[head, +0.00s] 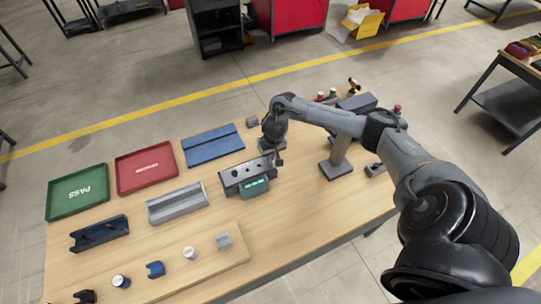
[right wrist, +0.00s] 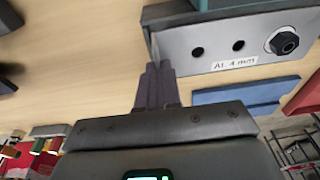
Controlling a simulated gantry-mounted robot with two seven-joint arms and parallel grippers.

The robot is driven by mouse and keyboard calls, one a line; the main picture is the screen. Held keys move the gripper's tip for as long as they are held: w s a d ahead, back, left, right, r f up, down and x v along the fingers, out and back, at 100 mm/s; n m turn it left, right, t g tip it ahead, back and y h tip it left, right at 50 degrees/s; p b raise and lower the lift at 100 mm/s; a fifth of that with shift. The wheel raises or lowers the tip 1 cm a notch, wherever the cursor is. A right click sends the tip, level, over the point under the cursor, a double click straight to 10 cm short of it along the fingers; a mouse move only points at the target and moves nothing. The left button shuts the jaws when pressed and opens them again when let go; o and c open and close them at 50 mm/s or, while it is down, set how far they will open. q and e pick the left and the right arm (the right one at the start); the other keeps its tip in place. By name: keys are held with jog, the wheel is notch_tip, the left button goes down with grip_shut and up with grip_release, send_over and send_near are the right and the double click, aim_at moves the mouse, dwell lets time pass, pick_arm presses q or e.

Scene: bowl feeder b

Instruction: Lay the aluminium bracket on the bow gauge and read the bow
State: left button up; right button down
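The bow gauge, a dark block with a teal lit display (head: 255,187), stands mid-table. A grey plate (right wrist: 215,50) with dark holes, a hex nut and a label "Al. 4 mm" is by the teal part in the right wrist view; I cannot tell whether it is the bracket or part of the gauge. A light grey channel (head: 177,204) lies left of the gauge. My right gripper (head: 279,161) is at the gauge's right end. Its fingers (right wrist: 157,70) look shut together with nothing visible between them, close beside the plate's end. My left gripper is out of view.
A green PASS tray (head: 77,171), a red tray (head: 146,148) and a blue flat piece (head: 212,136) line the table's far left side. A dark blue channel (head: 99,233) and several small parts lie nearer. A grey post (head: 338,160) stands under my right forearm.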

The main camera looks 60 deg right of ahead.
jog(key=shift+f, duration=0.6)
jog(key=c, duration=1.3)
grip_release()
jog(key=shift+c, duration=0.2)
jog(key=shift+r, duration=0.15)
